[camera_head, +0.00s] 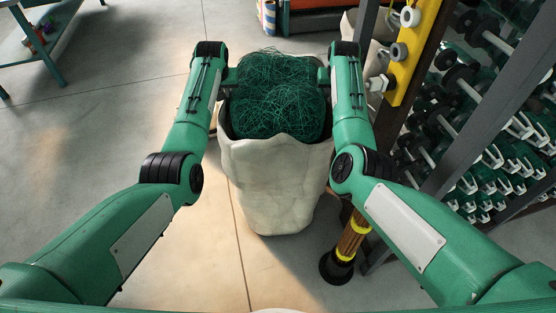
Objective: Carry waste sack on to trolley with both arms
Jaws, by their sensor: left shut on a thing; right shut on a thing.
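The waste sack (274,178) is a tall off-white bag, upright in front of me. Tangled green netting (278,92) fills its open top. My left gripper (229,77) is at the left side of the sack's top and shut on the sack there. My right gripper (325,77) is at the right side of the top and shut on it as well. The fingertips are partly hidden by the netting and my arms. I cannot tell whether the sack's bottom touches the floor. I cannot make out the trolley for sure.
A rack with dark spools and white clips (490,150) stands close on the right, with a yellow strip (408,60) on its post. A black-footed pole (338,266) stands right of the sack. A table (40,40) is at the far left. The left floor is clear.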

